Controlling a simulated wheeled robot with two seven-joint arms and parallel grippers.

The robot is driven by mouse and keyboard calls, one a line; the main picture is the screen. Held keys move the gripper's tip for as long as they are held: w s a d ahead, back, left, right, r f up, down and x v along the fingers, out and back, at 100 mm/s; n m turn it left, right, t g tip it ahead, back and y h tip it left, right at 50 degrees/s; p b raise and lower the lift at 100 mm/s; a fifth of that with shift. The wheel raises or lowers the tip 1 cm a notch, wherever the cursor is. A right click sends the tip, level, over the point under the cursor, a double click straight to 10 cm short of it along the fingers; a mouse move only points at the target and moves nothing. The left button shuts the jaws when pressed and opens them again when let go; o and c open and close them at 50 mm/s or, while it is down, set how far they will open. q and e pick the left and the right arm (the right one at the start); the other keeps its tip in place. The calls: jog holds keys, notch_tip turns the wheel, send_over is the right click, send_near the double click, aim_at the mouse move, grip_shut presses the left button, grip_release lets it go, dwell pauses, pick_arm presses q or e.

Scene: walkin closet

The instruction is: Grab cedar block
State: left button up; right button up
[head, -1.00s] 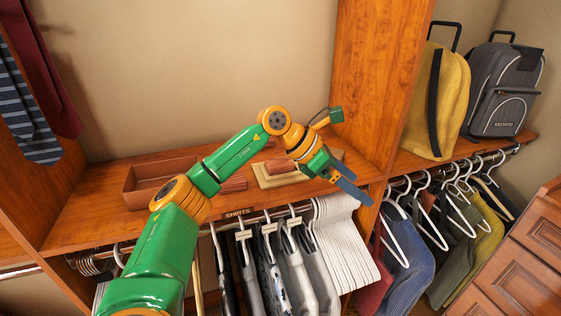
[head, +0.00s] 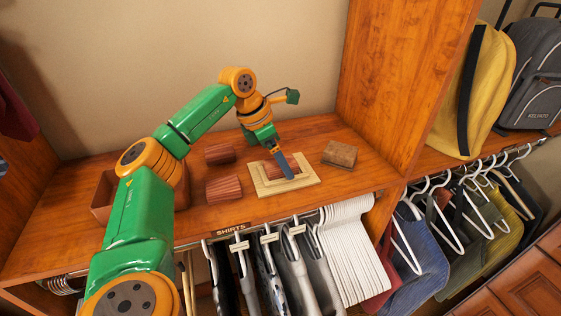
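Several reddish-brown cedar blocks are on the wooden shelf. One block (head: 223,188) lies at the front and another (head: 219,153) behind it. The other finger is hidden, so I cannot tell whether the gripper is open or touches the block. My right gripper is not in view.
A brown block-like item (head: 340,154) sits right of the board. A reddish wooden box (head: 103,196) is partly behind my arm. A tall wooden panel (head: 400,80) bounds the shelf on the right. Clothes on hangers (head: 345,250) hang below the front edge.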

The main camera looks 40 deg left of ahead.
pick_arm(q)
jog(key=shift+s+d+r, duration=0.1)
jog(key=shift+d, duration=0.1)
jog(key=c, duration=1.4)
jog(key=shift+a, duration=0.1)
jog(key=shift+c, duration=0.3)
